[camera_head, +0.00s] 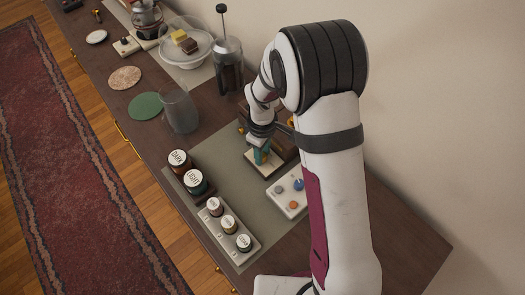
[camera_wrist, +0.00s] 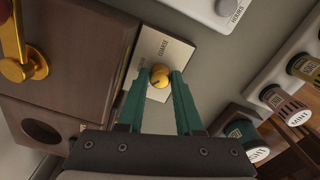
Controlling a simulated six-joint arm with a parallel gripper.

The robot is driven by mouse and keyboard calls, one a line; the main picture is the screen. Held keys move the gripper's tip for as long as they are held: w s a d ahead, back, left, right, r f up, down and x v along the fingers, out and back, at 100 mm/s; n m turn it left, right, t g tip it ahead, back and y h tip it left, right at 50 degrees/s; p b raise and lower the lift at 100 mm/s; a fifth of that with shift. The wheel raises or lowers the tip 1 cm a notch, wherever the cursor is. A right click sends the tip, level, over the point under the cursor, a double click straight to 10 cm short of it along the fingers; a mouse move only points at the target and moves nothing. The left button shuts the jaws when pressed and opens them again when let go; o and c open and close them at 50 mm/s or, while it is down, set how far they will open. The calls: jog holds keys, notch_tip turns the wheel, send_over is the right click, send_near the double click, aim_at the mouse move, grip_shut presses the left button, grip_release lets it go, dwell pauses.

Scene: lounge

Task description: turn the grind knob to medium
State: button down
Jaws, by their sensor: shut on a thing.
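The grind knob (camera_wrist: 159,77) is a small round yellow knob with a dark mark on it. It sits on a pale label plate (camera_wrist: 160,48) on the side of a brown wooden grinder (camera_wrist: 85,45). "COARSE" reads on the plate above the knob; another label to the left is partly hidden by a finger. I cannot tell which label the mark points to. My gripper (camera_wrist: 163,76) has its teal fingers either side of the knob, shut on it. In the head view my gripper (camera_head: 261,155) is low beside the grinder, and the knob is hidden.
A brass crank (camera_wrist: 22,65) is on the grinder. A white panel with knobs (camera_head: 289,193) stands close by on the right. Jars marked DARK (camera_head: 179,162) and LIGHT (camera_head: 196,181) and a spice rack (camera_head: 240,243) stand nearer. A glass jug (camera_head: 180,108) and press (camera_head: 228,65) stand behind.

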jog(key=m, duration=0.5)
jog(key=shift+m, duration=0.3)
jog(key=m, duration=0.4)
jog(key=shift+m, duration=0.4)
jog(key=c, duration=0.6)
grip_release()
jog(key=shift+r, duration=0.1)
notch_tip(320, 180, up, 16)
jog(key=shift+f, duration=0.15)
